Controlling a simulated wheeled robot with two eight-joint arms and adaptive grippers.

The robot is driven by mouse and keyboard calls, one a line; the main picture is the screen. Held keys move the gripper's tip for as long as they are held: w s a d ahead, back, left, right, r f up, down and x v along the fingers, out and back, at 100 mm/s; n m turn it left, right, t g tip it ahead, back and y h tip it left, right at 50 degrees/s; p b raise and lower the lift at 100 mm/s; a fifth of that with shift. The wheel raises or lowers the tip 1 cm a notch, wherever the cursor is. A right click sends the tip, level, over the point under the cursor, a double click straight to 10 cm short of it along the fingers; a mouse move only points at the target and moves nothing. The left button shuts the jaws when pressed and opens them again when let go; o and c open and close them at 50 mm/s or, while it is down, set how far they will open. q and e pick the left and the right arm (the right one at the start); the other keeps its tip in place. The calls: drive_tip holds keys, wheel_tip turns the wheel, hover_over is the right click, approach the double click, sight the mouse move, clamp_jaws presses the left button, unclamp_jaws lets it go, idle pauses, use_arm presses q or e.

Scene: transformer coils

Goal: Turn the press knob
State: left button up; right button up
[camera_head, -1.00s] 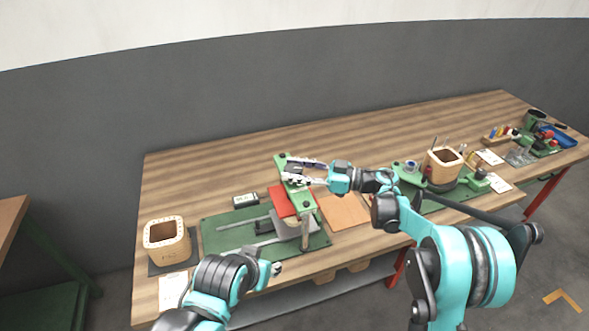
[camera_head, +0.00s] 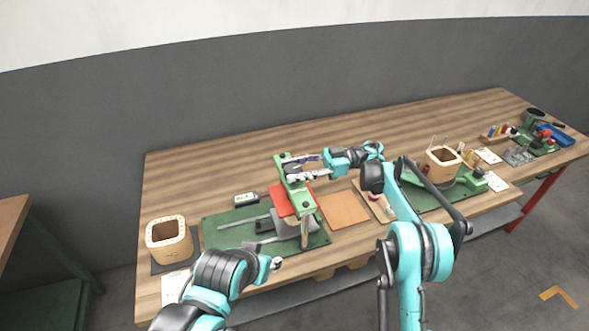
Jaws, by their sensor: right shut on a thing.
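The green press (camera_head: 305,207) stands on a green mat (camera_head: 222,237) at the middle of the workbench, with a red block at its side. My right gripper (camera_head: 290,168) reaches in from the right over the top of the press. Its fingers are around the press knob, which is small and dark and mostly hidden between them, and the gripper is shut on it. My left gripper (camera_head: 275,263) is low at the front edge of the bench, apart from the press. Its fingers are too small to tell open from shut.
A wooden coil box (camera_head: 168,240) stands at the left end of the bench, and another (camera_head: 443,164) at the right. A small meter (camera_head: 246,199) lies behind the mat. An orange-brown board (camera_head: 343,209) lies right of the press. The bench's back strip is clear.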

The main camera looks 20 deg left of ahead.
drive_tip(key=shift+a, duration=0.1)
drive_tip(key=o, duration=1.2)
drive_tip(key=shift+s+a, duration=0.1)
drive_tip(key=v, duration=0.7)
drive_tip(key=shift+d, duration=0.25)
